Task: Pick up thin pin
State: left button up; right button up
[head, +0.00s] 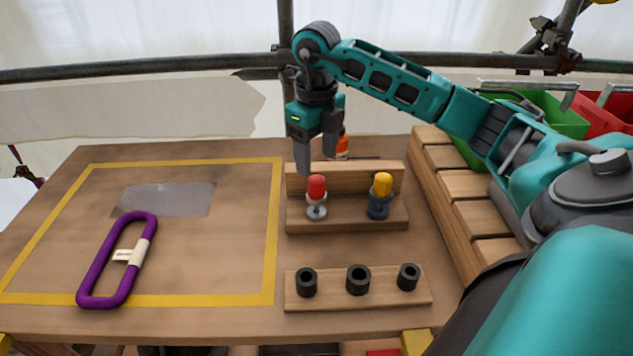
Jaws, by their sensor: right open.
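Two capped pins stand upright on the step of a wooden rack (345,224). The red-topped pin (317,188) has a light grey stem and foot. The yellow-topped pin (381,186) has a dark blue-grey body. The red one's stem looks slimmer, but I cannot be sure which is the thin pin. My right gripper (317,158) points down, open and empty, above the rack's back board near the red-topped pin and apart from it. My left gripper is out of view.
A wooden block (332,296) with several black sockets lies in front of the rack. A purple carabiner (92,270) lies inside the yellow-taped area at left. An orange object (342,147) is partly hidden behind my gripper. Green (557,115) and red (608,113) bins stand back right.

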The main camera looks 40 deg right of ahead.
aim_at(316, 178)
jog(key=f, duration=0.3)
jog(key=s+f, duration=0.1)
jog(key=f, duration=0.1)
jog(key=shift+a, duration=0.35)
jog(key=shift+w+f, duration=0.1)
jog(key=shift+f, duration=0.4)
jog(key=shift+c, duration=0.5)
jog(key=c, duration=1.1)
